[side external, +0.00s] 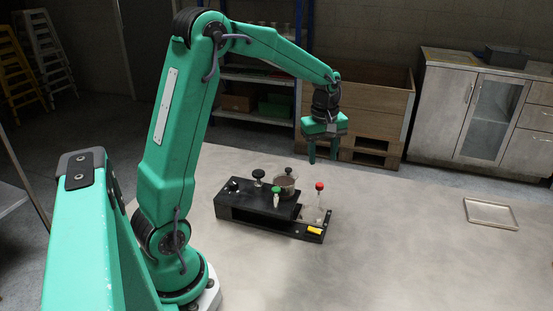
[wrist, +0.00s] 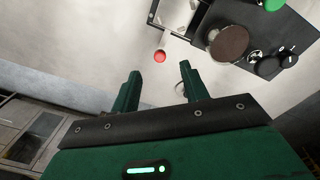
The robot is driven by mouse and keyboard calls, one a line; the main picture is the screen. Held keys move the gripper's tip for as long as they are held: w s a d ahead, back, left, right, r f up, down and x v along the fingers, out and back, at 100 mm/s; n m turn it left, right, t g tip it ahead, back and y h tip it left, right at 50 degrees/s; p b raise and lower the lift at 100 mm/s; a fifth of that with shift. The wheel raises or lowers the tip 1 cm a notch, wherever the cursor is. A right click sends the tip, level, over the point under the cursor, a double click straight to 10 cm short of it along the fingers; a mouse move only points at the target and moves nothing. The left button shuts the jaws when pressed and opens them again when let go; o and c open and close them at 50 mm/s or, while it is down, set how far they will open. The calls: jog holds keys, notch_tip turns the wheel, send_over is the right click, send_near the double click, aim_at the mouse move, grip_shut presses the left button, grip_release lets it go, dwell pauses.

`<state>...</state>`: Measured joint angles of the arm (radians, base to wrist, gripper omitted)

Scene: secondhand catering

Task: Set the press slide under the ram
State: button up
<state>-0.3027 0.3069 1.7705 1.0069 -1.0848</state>
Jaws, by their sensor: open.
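A low black press unit (side external: 248,205) stands on the pale floor mat, with a red knob (side external: 320,186) upright at its right end; I take this as the slide's handle but cannot be sure. A round bowl-like part with a brown top (side external: 285,181) sits at the back, and a green knob (side external: 276,190) stands in front of it. Which part is the ram is unclear. My gripper (side external: 322,155) is open and empty, above and behind the unit's right end. In the wrist view the red knob (wrist: 160,56) shows beyond the gap between my open fingers (wrist: 160,72).
Black knobs (side external: 258,174) rise on the unit's left part. A yellow tag (side external: 314,230) lies at its right front. A shallow tray (side external: 491,213) lies far right. A wooden crate (side external: 375,110) and a cabinet (side external: 480,115) stand behind. The mat between unit and tray is clear.

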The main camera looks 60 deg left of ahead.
aim_at(320, 184)
jog(key=shift+w+a+f+n+g, duration=0.1)
jog(key=shift+w+a+f+n, duration=0.3)
jog(key=shift+f, duration=0.2)
jog(key=shift+w+a+f+n+g, duration=0.1)
jog(key=shift+w+a+f+n, duration=0.1)
jog(key=shift+a+f+n, duration=0.25)
jog(key=shift+w+a+f+n+g, duration=0.1)
jog(key=shift+w+a+f+n, duration=0.3)
jog(key=shift+f, duration=0.3)
jog(key=shift+s, duration=0.1)
jog(key=shift+f, duration=3.9)
grip_shut()
